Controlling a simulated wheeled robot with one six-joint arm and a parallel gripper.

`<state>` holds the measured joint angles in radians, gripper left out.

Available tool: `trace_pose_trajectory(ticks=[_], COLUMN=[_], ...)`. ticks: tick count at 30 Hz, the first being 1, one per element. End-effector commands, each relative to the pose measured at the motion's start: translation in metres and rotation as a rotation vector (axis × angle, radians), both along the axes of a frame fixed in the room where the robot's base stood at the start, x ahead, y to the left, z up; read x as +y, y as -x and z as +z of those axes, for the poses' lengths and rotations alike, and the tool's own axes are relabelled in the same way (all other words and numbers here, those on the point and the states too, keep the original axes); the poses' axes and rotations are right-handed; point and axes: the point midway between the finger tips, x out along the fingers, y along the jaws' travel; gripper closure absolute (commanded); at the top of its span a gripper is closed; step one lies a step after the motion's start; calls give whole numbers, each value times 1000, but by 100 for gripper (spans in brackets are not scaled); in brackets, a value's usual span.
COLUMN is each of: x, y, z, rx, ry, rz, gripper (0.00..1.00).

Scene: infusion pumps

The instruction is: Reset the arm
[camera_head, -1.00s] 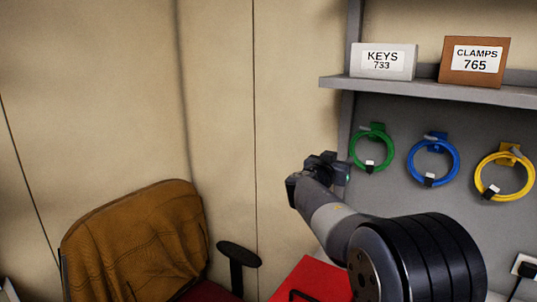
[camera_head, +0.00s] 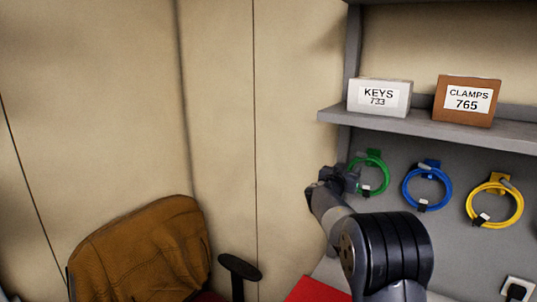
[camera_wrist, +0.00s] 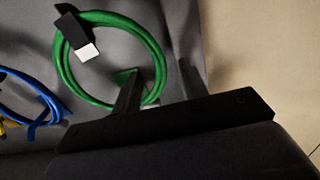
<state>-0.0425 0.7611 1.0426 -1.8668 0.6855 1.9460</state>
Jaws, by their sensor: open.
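My gripper (camera_head: 340,180) is at the end of my raised arm, in front of the grey back panel and just left of the green cable coil (camera_head: 372,175), overlapping its left edge in the head view. The wrist view shows the green coil (camera_wrist: 65,70) close by, with one dark finger reaching over its lower edge. I cannot tell whether the finger touches the coil. The gripper is open and nothing shows held in it.
A blue coil (camera_head: 427,188) and a yellow coil (camera_head: 496,201) hang to the right. Above is a shelf (camera_head: 430,124) with a KEYS box (camera_head: 379,97) and a CLAMPS box (camera_head: 466,101). A chair with a brown jacket (camera_head: 140,250) stands left. A red item (camera_head: 312,291) lies below.

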Motion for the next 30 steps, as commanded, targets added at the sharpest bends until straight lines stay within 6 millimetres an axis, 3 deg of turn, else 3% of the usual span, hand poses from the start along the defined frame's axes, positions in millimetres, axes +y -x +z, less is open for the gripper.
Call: trace_pose_trajectory(ticks=[1,3,30], x=[1,5,52], y=[2,8,77], z=[10,-2,2], rx=[0,-1,-1], ry=[0,1,0], rz=[0,1,0], gripper=[59,59,59])
